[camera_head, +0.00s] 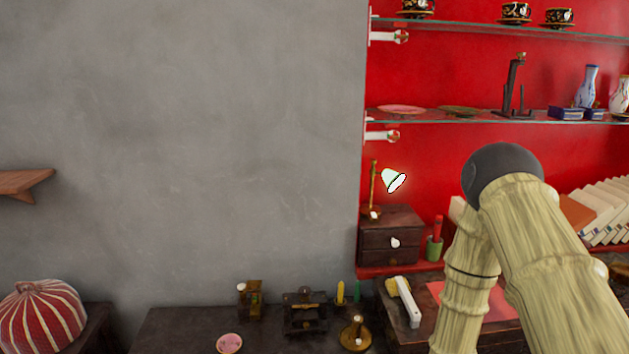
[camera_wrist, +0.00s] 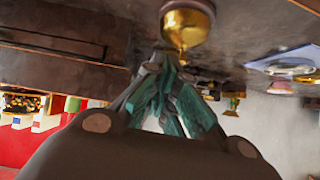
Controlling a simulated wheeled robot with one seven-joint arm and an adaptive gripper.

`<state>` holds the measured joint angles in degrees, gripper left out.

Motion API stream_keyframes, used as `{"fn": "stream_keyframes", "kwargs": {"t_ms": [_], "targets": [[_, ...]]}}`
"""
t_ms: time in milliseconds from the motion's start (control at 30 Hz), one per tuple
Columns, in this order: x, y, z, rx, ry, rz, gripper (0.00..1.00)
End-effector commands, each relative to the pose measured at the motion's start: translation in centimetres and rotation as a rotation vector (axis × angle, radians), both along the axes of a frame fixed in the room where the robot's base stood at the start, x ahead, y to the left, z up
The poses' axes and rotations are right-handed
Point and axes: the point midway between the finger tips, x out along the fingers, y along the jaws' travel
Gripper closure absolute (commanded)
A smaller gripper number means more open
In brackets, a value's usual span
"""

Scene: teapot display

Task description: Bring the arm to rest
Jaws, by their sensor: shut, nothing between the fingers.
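My gripper (camera_wrist: 172,82) shows in the wrist view, its teal-padded fingers drawn together with nothing between them. Just beyond the fingertips, at the top of the wrist view, is a round gold object (camera_wrist: 187,20) against a dark surface. I cannot tell whether the fingertips touch it. In the head view my arm (camera_head: 540,250), pale and bamboo-patterned with a dark joint, rises at the right, bent at that joint. My gripper is out of sight in the head view.
A dark table (camera_head: 185,325) holds small items, including a pink dish (camera_head: 229,343) and a brass piece (camera_head: 355,333). Behind my arm are a small drawer chest (camera_head: 388,243), a lamp (camera_head: 393,179) and glass shelves (camera_head: 450,116) with crockery. Open space lies before the grey wall (camera_head: 200,150).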

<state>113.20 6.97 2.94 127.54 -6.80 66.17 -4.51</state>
Motion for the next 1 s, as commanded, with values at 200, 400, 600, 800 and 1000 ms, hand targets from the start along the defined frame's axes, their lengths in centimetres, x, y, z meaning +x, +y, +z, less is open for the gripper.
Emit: {"fn": "stream_keyframes", "kwargs": {"t_ms": [200,400,600,800,1000], "targets": [[-10.1,-0.3,-8.4,-0.015,0.289,-0.012,1.0],[-20.3,-0.8,-13.8,-0.032,0.556,-0.031,1.0],[-29.6,-1.4,-16.5,-0.053,0.79,-0.055,1.0],[-34.3,-1.7,-17.1,-0.064,0.907,-0.07,1.0],[-34.7,-1.7,-17.1,-0.065,0.918,-0.071,1.0]]}}
